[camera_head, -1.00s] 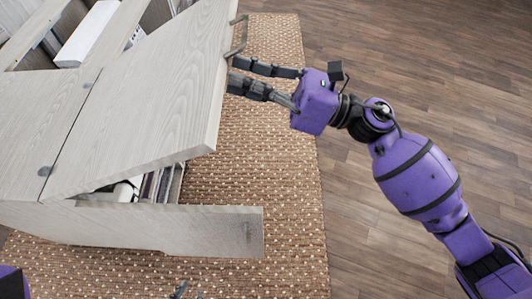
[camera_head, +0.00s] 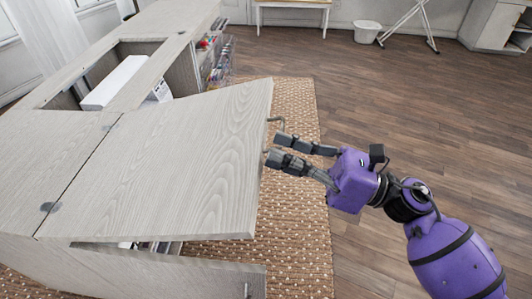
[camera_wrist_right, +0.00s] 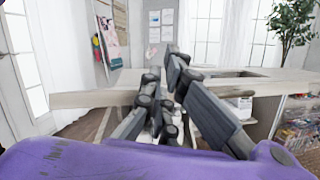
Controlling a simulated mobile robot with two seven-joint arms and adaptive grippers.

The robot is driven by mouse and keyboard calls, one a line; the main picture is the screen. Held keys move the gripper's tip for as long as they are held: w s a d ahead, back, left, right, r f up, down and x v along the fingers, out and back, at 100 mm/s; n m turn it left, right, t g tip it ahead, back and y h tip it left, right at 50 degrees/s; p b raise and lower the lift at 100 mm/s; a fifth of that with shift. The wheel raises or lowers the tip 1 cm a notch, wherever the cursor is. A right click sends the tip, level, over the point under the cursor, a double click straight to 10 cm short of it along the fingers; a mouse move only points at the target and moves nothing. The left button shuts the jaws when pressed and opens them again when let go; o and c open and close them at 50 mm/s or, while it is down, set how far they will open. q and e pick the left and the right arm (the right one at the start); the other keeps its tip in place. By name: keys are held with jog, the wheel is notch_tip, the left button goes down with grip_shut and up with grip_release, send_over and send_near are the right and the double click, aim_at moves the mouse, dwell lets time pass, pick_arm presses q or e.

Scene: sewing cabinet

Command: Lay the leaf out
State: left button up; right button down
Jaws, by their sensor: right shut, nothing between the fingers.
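The leaf (camera_head: 185,160) is a pale wood-grain panel, hinged to the cabinet top (camera_head: 50,145) and swung out to the right. It looks near level, with a gap under its front edge. My left gripper is out of view.
A pale front panel (camera_head: 175,272) stands out below the leaf. The cabinet's far part has an open well with a white machine (camera_head: 117,82) and side racks of sewing supplies (camera_head: 216,65). A woven rug (camera_head: 300,235) lies below. Wood floor (camera_head: 400,110) is clear at right.

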jog(key=w+v, duration=0.1)
jog(key=v, duration=0.5)
jog(key=shift+s+d+f+b, duration=0.2)
jog(key=shift+s+d+b, duration=0.1)
jog(key=shift+d+b, duration=0.1)
